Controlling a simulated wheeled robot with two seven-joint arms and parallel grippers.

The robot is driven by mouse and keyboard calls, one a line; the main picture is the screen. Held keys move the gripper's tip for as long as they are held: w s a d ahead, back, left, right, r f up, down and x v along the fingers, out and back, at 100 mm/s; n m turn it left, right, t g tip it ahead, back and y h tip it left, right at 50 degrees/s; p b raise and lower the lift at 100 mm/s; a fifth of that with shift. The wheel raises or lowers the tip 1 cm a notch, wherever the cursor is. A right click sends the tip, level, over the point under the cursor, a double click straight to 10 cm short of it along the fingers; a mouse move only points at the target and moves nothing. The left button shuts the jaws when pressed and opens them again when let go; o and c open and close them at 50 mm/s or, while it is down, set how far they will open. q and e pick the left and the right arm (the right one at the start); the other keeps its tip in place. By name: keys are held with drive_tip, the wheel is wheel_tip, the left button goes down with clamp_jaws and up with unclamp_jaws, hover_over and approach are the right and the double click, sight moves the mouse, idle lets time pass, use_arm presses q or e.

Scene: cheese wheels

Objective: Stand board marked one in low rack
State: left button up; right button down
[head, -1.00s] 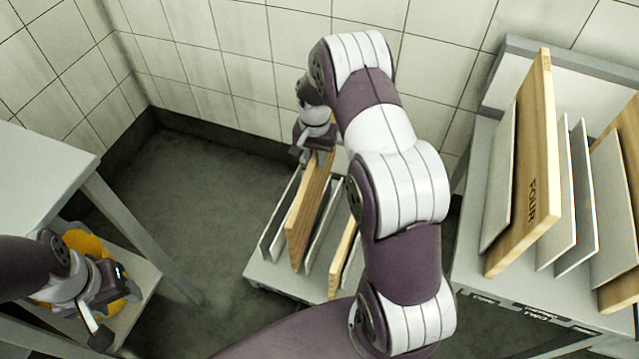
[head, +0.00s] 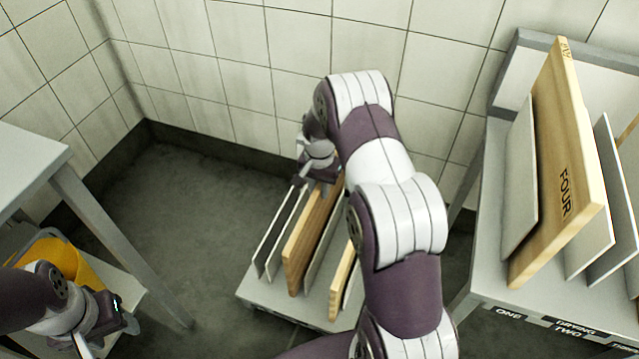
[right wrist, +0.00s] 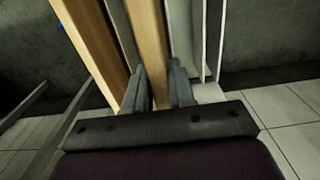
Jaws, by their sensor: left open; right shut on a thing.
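A wooden board (head: 305,245) stands on edge among the grey dividers of the low rack (head: 258,292), leaning slightly. My right gripper (head: 318,180) is at the board's far upper end, shut on it. The right wrist view shows the board (right wrist: 148,45) between the two fingers (right wrist: 158,88). No marking shows on this board, so I cannot tell its number, nor whether it rests fully on the rack. A second wooden board (head: 343,278) stands to its right, partly hidden by my right arm. My left gripper (head: 98,335) is open and empty at the lower left.
A higher rack at the right holds a wooden board marked FOUR (head: 560,180) between grey dividers (head: 518,180). Its front edge has labels (head: 508,313). A grey table (head: 30,165) stands at the left, with a yellow container (head: 65,262) below. Floor between is clear.

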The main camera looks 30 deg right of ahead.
sight(319, 208)
drive_tip(key=shift+f+b, duration=1.8)
drive_tip(key=shift+f, duration=2.35)
drive_tip(key=c, duration=0.9)
unclamp_jaws()
wheel_tip(319, 208, up, 13)
drive_tip(key=p, duration=0.6)
drive_tip(key=shift+f, duration=0.1)
